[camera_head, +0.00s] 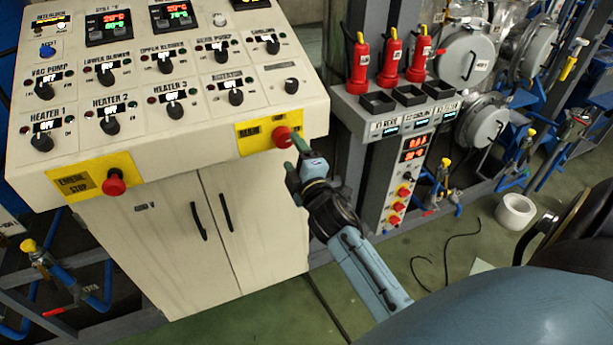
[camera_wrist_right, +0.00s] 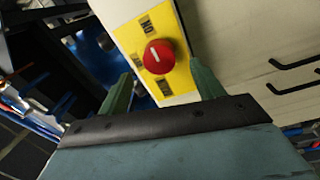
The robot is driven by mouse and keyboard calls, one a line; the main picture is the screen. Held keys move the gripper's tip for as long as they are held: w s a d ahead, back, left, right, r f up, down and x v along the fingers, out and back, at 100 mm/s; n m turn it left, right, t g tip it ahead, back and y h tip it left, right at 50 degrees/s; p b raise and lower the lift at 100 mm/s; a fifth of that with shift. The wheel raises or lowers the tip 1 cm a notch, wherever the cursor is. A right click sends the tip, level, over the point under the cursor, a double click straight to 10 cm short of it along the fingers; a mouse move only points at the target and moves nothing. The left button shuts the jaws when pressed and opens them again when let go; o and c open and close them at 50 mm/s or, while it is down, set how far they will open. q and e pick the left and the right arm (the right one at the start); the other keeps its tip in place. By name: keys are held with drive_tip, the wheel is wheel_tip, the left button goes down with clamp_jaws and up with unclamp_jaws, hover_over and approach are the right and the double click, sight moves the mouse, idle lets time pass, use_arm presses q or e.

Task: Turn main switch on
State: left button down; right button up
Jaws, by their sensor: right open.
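The main switch is a round red knob (camera_head: 282,137) on a yellow plate (camera_head: 256,135) at the right end of the console's front edge. In the right wrist view the red knob (camera_wrist_right: 159,57) bears a short white mark, and its yellow plate (camera_wrist_right: 178,22) has black lettering around it. My right gripper (camera_head: 294,157) is open just in front of the knob, in the head view slightly right of and below it. In the right wrist view its two green fingers (camera_wrist_right: 162,88) stand apart on either side of the knob, with nothing visibly between them. My left gripper is not in view.
The cream control console (camera_head: 195,105) carries several black selector knobs. A red emergency stop button (camera_head: 114,184) sits on its front left. Cabinet doors with black handles are below. A grey panel (camera_head: 355,125) with red bottles stands to the right.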

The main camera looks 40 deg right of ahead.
drive_tip(key=v, duration=0.8)
drive_tip(key=shift+s+b, duration=0.35)
drive_tip(key=shift+b, duration=0.05)
drive_tip(key=shift+a+f, duration=0.1)
drive_tip(key=shift+f, duration=0.05)
drive_tip(key=s+a+f+m+g+y+b, duration=0.1)
drive_tip(key=s+a+f+g, duration=0.1)
drive_tip(key=f, duration=1)
drive_tip(key=s+a+f+m+g+y+b, duration=0.1)
drive_tip(key=s+a+f+m+g, duration=0.15)
drive_tip(key=f, duration=0.85)
drive_tip(key=s+a+f+m+g+y+b, duration=0.1)
drive_tip(key=s+a+f+g+y, duration=0.15)
drive_tip(key=f, duration=0.95)
drive_tip(key=s+f+m+g+b, duration=0.25)
drive_tip(key=s+f+g, duration=0.25)
drive_tip(key=s+f, duration=0.85)
drive_tip(key=s+f+m+g, duration=0.1)
drive_tip(key=s+f, duration=0.2)
drive_tip(key=s, duration=0.3)
drive_tip(key=s+f+m+g, duration=0.1)
drive_tip(key=s+f+g, duration=0.1)
drive_tip(key=s, duration=0.4)
drive_tip(key=s+d+f+m+g+b, duration=0.1)
drive_tip(key=s+f, duration=0.3)
drive_tip(key=s, duration=0.2)
drive_tip(key=shift+s+f+g, duration=0.3)
drive_tip(key=shift+f+g, duration=0.1)
